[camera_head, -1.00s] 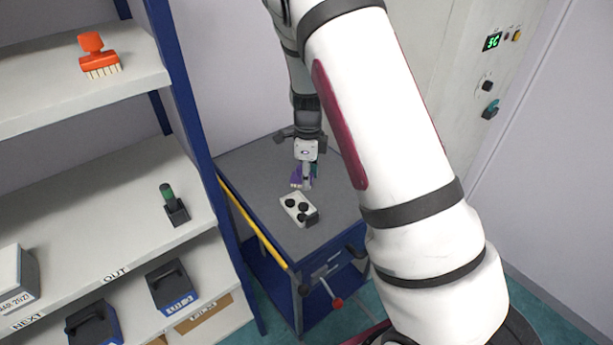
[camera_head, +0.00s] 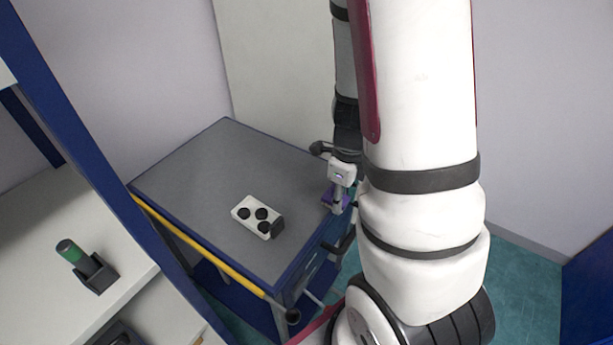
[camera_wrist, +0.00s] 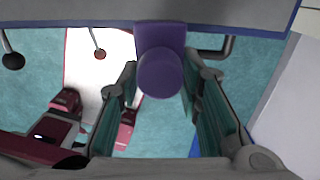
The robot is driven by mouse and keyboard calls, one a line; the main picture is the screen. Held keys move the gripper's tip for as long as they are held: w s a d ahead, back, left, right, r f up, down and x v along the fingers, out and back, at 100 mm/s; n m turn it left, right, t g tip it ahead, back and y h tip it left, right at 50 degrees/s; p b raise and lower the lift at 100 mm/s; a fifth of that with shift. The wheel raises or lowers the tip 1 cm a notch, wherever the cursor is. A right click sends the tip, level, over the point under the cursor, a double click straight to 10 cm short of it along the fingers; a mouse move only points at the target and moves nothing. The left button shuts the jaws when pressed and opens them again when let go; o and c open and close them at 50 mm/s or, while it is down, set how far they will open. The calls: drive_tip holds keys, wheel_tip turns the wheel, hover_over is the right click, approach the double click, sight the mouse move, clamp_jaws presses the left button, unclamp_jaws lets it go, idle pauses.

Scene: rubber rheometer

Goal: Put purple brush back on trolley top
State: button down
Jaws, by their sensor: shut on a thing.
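The purple brush (camera_wrist: 160,70) is between the fingers of my gripper (camera_wrist: 162,72), which is shut on it; its rounded purple end faces the wrist camera. In the head view a small part of the purple brush (camera_head: 328,197) shows below my gripper (camera_head: 338,203), by the right edge of the trolley top (camera_head: 190,180). I cannot tell whether the brush touches the top. In the wrist view the grey trolley edge (camera_wrist: 75,14) crosses the upper border, with the brush overlapping it. Bristles are hidden.
A white block with black round parts (camera_head: 257,217) sits on the trolley top near its front right. The left and back of the top are clear. A yellow rail (camera_head: 205,247) runs along its left side. A shelf with a green-topped item (camera_head: 85,262) stands at left.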

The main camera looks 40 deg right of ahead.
drive_tip(key=shift+s+d+f, duration=0.1)
drive_tip(key=shift+s+f, duration=0.15)
drive_tip(key=shift+s, duration=0.05)
drive_tip(key=shift+w+d+m, duration=0.15)
drive_tip(key=shift+w+m, duration=0.15)
hover_over(315, 180)
drive_tip(key=shift+s+f, duration=0.1)
drive_tip(key=shift+f, duration=0.6)
drive_tip(key=shift+f+p, duration=0.3)
drive_tip(key=shift+f, duration=1.45)
drive_tip(key=shift+f, duration=0.2)
drive_tip(key=c, duration=1.2)
unclamp_jaws()
drive_tip(key=shift+o, duration=0.2)
drive_tip(key=shift+r, duration=0.1)
